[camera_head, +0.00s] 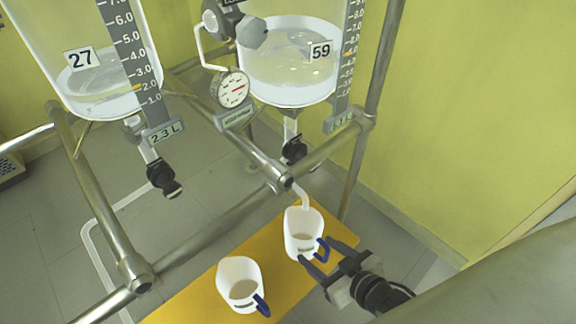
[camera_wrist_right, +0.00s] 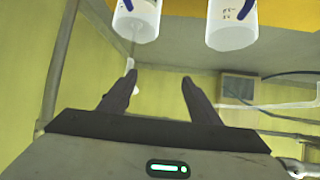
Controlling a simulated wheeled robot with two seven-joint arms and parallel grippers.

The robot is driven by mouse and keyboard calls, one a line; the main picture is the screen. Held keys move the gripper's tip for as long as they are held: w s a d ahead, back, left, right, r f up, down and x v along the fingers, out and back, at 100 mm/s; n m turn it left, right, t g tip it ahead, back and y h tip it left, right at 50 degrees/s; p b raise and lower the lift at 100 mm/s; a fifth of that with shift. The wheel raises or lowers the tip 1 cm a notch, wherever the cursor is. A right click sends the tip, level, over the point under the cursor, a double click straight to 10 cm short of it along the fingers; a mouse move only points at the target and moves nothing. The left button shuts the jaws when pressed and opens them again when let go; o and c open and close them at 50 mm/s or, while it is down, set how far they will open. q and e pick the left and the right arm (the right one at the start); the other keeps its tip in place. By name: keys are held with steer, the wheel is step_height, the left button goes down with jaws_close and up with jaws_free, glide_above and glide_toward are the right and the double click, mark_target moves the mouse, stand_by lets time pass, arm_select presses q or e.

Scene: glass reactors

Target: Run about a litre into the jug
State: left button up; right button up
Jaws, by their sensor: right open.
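Two glass reactors hang in a metal frame, one labelled 27 (camera_head: 88,85) with a 2.3 L display, one labelled 59 (camera_head: 285,65) with a display I cannot read surely. Both hold clear liquid. Black tap knobs sit under reactor 27 (camera_head: 164,178) and reactor 59 (camera_head: 294,150). A white jug with a blue handle (camera_head: 303,224) stands under the outlet tube (camera_head: 301,196) of reactor 59. A second such jug (camera_head: 236,276) stands nearer on the left. My left gripper is out of view.
The jugs stand on an orange-yellow board (camera_head: 190,303). Metal frame bars (camera_head: 222,228) run between the reactors and the board. A dial gauge (camera_head: 231,89) hangs between the reactors. A yellow wall (camera_head: 465,130) closes the right side. The wrist view shows a grey box (camera_wrist_right: 240,87).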

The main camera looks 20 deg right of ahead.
steer(key=w+d+f+n+t+b, duration=0.1)
steer(key=w+d+t+b, duration=0.2)
steer(key=w+d+b, duration=0.35)
steer(key=n+t+y+b, duration=0.2)
steer(key=t+y+b, duration=0.1)
steer(key=y, duration=0.1)
glide_toward(316, 168)
steer(key=w, duration=0.1)
steer(key=b+x, duration=0.1)
steer(key=x, duration=0.8)
steer(key=shift+w+a+r+b, duration=0.15)
steer(key=shift+a+r+b, duration=0.05)
steer(key=shift+a+b, duration=0.15)
steer(key=shift+w, duration=0.2)
steer(key=shift+w+a, duration=0.1)
steer(key=shift+w, duration=0.05)
steer(key=c, duration=1.1)
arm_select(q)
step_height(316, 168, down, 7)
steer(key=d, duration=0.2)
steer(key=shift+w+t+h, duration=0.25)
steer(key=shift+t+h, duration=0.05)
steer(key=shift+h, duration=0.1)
arm_select(e)
steer(key=shift+o, duration=0.2)
steer(key=shift+n, duration=0.3)
